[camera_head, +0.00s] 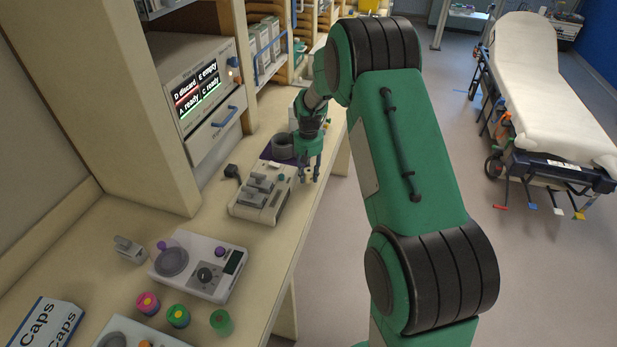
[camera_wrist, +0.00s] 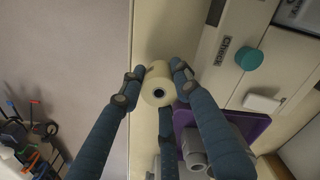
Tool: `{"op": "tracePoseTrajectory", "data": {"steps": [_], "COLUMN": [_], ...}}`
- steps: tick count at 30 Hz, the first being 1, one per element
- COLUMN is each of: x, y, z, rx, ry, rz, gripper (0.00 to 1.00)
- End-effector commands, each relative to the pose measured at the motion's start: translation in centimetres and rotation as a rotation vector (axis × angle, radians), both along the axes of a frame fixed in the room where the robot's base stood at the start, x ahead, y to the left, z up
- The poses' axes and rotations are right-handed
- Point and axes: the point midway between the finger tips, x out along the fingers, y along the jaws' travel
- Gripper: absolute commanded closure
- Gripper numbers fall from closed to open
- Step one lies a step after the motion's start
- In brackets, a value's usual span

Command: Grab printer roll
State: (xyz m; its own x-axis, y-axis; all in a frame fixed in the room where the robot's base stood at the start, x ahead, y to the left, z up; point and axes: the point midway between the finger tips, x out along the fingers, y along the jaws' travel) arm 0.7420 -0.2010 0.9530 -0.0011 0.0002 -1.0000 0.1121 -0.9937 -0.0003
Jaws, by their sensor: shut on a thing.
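The printer roll (camera_wrist: 158,88) is a cream-white cylinder with a hole in its near end, seen in the wrist view over the counter close to its front edge. My gripper (camera_wrist: 155,75) is shut on the roll, with blue-grey fingers on its left and right sides. In the head view my gripper (camera_head: 309,168) points down near the counter's front edge, beyond the grey switch device. The roll cannot be made out there. I cannot tell whether the roll touches the counter.
A purple mat (camera_wrist: 248,127) with grey round parts lies right beside the gripper. A drawer marked "Check" and a teal cap (camera_wrist: 249,58) are farther right. The switch device (camera_head: 250,211), dial device (camera_head: 205,288) and coloured caps stand nearer on the counter. A stretcher (camera_head: 545,90) stands across the floor.

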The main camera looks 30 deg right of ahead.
Motion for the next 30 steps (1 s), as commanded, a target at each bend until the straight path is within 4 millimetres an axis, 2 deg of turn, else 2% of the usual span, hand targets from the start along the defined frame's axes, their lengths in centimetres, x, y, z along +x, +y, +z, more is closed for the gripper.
{"op": "tracePoseTrajectory", "data": {"steps": [3, 21, 30], "x": [0.1, -10.2, -14.1], "y": [0.0, 2.8, 3.8], "z": [2.0, 2.6, 2.9], "rx": [-0.001, 0.000, 0.000], "ry": [-0.003, 0.000, -0.001], "rz": [0.000, 0.000, 0.000], "gripper": [0.94, 0.94, 0.94]}}
